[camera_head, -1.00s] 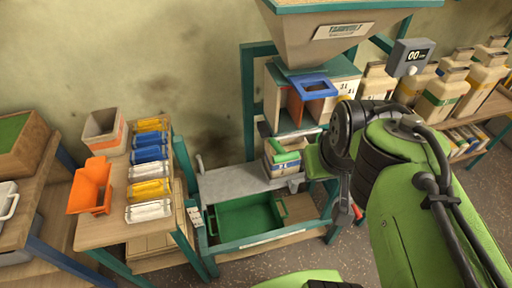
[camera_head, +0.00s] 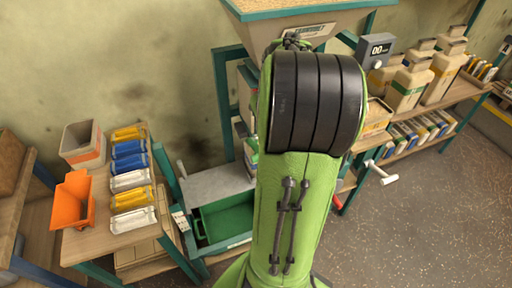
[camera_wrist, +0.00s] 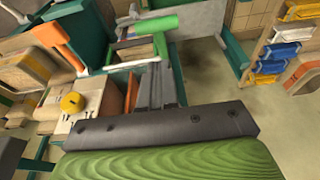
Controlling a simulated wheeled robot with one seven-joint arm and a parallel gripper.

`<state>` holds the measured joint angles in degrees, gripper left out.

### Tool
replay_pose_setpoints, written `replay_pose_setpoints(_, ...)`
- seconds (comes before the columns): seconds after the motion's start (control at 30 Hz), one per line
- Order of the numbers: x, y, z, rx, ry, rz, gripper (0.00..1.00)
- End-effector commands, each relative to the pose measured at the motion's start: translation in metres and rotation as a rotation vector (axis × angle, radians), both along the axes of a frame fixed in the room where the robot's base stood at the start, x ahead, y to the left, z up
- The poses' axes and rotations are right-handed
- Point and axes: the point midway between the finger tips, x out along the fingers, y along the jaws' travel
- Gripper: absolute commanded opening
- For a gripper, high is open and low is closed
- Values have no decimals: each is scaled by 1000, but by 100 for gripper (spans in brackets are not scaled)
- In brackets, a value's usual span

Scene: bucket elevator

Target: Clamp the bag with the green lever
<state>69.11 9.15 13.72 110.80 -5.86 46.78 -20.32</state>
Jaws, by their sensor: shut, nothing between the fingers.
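The green lever (camera_wrist: 152,26) shows in the wrist view at top centre, with a thick green handle and a bar bending down beside my fingers. My gripper (camera_wrist: 158,70) is shut and empty, its fingertips close to the lever's lower end; I cannot tell whether they touch it. A pale bag-like shape (camera_wrist: 136,51) sits behind the lever, partly covered, and I cannot make out its opening. In the head view my arm hides the lever, the bag and my gripper.
An orange lever (camera_wrist: 58,42) and a yellow knob (camera_wrist: 73,102) are left of my fingers in the wrist view. In the head view, the green bin (camera_head: 222,222) is low left of my arm. A shelf with pale jugs (camera_head: 407,86) stands right.

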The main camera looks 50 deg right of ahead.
Motion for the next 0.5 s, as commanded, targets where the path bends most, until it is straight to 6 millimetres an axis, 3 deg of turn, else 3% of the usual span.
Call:
replay_pose_setpoints(0.03,3,0,-15,6,2,2,0)
replay_pose_setpoints(0.3,16,-8,-73,5,1,1,0)
replay_pose_setpoints(0.5,14,-7,-104,3,1,1,0)
